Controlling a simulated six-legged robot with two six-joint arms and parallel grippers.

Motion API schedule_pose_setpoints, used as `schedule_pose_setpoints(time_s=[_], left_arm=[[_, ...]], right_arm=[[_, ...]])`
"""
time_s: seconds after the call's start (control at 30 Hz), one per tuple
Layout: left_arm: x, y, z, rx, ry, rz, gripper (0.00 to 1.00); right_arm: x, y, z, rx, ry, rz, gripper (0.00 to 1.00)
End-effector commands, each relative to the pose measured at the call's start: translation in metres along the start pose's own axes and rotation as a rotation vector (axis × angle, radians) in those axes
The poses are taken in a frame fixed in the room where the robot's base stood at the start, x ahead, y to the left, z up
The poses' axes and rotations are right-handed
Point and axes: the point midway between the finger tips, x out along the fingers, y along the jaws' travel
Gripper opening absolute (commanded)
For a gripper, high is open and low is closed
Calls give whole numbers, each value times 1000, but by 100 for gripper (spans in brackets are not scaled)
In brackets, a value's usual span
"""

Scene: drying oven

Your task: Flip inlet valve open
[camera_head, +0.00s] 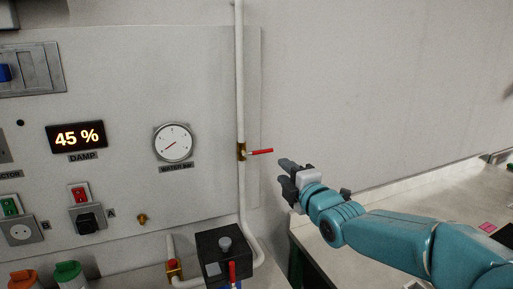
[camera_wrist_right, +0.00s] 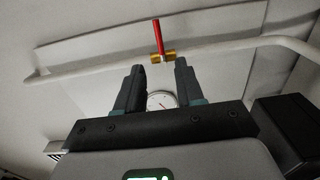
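The inlet valve is a brass body (camera_head: 241,152) on a white vertical pipe, with a red lever (camera_head: 260,151) pointing right, crosswise to the pipe. In the right wrist view the red lever (camera_wrist_right: 158,36) and brass body (camera_wrist_right: 163,57) show beyond the fingertips. My right gripper (camera_head: 285,172) is just right of and slightly below the lever tip in the head view, apart from it. Its two fingers (camera_wrist_right: 159,74) are spread, with nothing between them. My left gripper is not in view.
A round water gauge (camera_head: 173,142) and a 45 % damp display (camera_head: 78,136) are on the wall panel. A dark box with a grey knob (camera_head: 224,244) and a red-handled brass valve (camera_head: 173,268) sit below. A pale counter (camera_head: 420,198) is at right.

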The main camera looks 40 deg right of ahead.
Motion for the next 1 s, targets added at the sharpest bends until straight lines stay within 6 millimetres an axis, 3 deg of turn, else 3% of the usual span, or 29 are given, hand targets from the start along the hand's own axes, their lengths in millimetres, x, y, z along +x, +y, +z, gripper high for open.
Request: schedule_pose_setpoints(time_s=[0.13, 0.27, 0.7, 1.0], left_arm=[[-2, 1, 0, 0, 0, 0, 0], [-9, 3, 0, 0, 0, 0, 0], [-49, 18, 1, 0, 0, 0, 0], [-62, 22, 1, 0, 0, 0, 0]], right_arm=[[0, 1, 0, 0, 0, 0, 37], [14, 2, 0, 1, 1, -2, 37], [114, 4, 0, 0, 1, -2, 37], [154, 2, 0, 1, 0, 0, 37]])
